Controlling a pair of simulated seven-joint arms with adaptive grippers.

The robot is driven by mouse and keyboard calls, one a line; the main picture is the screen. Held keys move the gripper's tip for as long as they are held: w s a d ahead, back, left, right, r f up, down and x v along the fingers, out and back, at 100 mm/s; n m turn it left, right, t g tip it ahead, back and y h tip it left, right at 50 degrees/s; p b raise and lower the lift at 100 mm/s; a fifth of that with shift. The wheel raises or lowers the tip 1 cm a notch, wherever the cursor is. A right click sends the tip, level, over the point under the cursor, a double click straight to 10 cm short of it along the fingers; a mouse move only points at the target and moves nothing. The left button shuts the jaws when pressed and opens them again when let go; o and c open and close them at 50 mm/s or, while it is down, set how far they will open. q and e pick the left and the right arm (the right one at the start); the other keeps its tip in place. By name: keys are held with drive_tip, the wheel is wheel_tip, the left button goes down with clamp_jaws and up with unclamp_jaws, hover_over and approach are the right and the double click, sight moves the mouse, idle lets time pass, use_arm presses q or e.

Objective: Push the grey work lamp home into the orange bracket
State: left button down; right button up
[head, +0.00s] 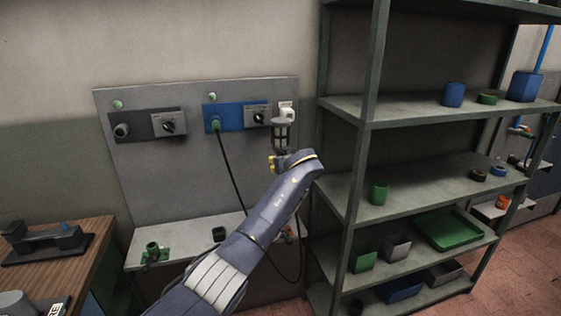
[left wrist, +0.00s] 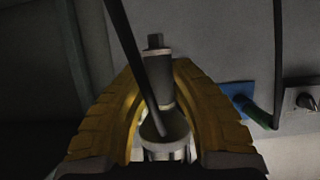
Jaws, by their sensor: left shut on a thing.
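The grey work lamp (head: 281,134), with its cage-like head, stands upright above my left gripper (head: 273,163), in front of the wall panel. In the left wrist view, my yellow fingers (left wrist: 157,78) close on both sides of the lamp's grey cylindrical body (left wrist: 158,95). A dark cable crosses in front of it there. I cannot make out the orange bracket for sure; a small orange patch (head: 289,232) shows beside my left forearm, mostly hidden. My right gripper is in neither view.
The grey wall panel (head: 165,185) carries a blue socket plate (head: 229,117), switches and a plug with a black cable (head: 232,175) hanging down. A metal shelf rack (head: 420,107) stands close on the right. A wooden bench (head: 85,262) is at lower left.

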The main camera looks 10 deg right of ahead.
use_arm(q)
drive_tip(key=f, duration=1.2)
drive_tip(key=d+f, duration=0.1)
drive_tip(key=f, duration=0.5)
drive_tip(key=shift+s, duration=0.3)
drive_tip(key=shift+w+a+f, duration=0.1)
drive_tip(key=shift+f, duration=0.35)
drive_tip(key=shift+w+a+f, duration=0.2)
drive_tip(key=shift+a+f, duration=0.2)
idle(3.1)
drive_tip(key=shift+r, duration=0.1)
idle(1.8)
